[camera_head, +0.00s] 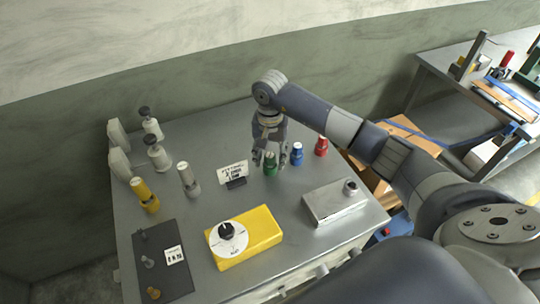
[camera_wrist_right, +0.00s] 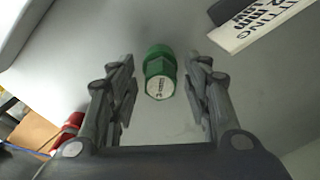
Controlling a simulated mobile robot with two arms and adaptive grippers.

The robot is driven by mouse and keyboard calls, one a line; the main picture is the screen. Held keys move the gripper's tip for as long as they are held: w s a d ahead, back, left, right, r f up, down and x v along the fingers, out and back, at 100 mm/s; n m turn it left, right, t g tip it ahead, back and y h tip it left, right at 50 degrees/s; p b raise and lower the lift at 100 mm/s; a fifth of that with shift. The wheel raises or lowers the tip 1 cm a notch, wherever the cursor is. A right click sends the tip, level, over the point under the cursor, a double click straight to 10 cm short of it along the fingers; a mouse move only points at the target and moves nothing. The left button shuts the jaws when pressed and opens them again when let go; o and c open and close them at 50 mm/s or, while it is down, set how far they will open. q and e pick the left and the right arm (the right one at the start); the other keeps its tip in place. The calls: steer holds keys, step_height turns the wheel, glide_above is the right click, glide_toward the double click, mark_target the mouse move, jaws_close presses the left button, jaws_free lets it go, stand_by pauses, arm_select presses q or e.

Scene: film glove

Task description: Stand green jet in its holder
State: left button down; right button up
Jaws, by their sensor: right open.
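The green jet (camera_head: 270,168) stands upright on the grey table, near a small sign. In the right wrist view the green jet (camera_wrist_right: 160,72) is between the two fingers, with bare gaps on both sides. My right gripper (camera_head: 277,158) is open around it and not closed on it; in its wrist view the open fingers (camera_wrist_right: 158,82) point at the jet. I cannot tell which thing is its holder. A grey metal block (camera_head: 325,205) with a round fitting and a dark plate (camera_head: 175,280) bearing small pieces stand on the table. My left gripper is not in view.
A blue jet (camera_head: 297,155) and a red jet (camera_head: 321,147) stand just right. The lettered sign (camera_head: 233,172) is close on the left. A yellow box (camera_head: 258,240) with a black dial is in front.

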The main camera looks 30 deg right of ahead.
mark_target(270, 155)
step_height(270, 155, up, 12)
steer(key=b, duration=0.4)
steer(key=shift+r, duration=0.1)
stand_by(0.3)
